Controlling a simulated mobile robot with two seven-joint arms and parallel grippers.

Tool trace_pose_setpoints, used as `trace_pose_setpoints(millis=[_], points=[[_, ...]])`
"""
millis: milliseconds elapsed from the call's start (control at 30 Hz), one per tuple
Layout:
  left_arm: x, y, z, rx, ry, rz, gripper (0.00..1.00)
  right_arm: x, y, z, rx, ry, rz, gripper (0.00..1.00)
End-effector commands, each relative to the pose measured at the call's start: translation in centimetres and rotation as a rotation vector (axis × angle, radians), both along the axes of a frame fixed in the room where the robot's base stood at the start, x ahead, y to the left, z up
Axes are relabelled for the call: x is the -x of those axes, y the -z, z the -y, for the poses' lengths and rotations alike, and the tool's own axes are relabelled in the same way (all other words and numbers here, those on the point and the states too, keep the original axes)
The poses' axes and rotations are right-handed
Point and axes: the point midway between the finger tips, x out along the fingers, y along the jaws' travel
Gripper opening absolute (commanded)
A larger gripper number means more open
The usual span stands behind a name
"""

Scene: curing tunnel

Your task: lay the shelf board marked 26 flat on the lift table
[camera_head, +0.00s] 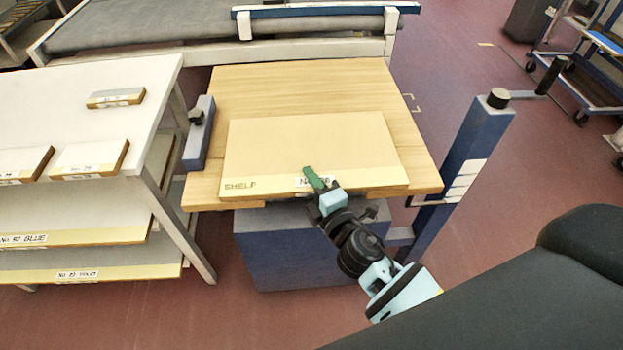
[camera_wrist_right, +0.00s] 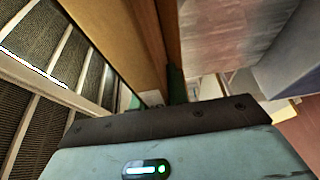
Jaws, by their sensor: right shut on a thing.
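My right gripper (camera_head: 314,180) is shut on the board's front edge near the label and partly covers the label. A green finger (camera_wrist_right: 176,85) shows against wooden edges in the right wrist view. I cannot tell if a small gap remains under the board. My left gripper is out of view.
A white rack (camera_head: 95,105) with several labelled boards stands at the left. A blue post (camera_head: 468,150) rises at the table's right, and a blue-grey block (camera_head: 199,135) stands at its left edge. A conveyor (camera_head: 200,28) lies behind.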

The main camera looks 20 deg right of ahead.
Motion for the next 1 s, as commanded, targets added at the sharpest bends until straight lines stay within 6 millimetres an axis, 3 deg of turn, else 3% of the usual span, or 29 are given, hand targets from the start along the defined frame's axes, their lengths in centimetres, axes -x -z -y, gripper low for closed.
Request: trace_pose_setpoints(millis=[133, 167, 333, 700, 1000], points=[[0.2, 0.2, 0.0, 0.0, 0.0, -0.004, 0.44, -0.1, -0.1, 0.0, 0.0, -0.001, 0.007, 0.0], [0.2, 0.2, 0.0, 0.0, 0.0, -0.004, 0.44, -0.1, -0.1, 0.0, 0.0, -0.001, 0.007, 0.2], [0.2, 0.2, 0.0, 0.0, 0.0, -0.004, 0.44, -0.1, -0.1, 0.0, 0.0, -0.001, 0.005, 0.42], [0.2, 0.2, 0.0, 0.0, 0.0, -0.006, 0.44, 0.0, 0.3, 0.0, -0.001, 0.0, -0.003, 0.42], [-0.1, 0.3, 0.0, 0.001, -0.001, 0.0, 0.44, 4.6, 0.4, 0.5, 0.0, 0.0, -0.002, 0.42]])
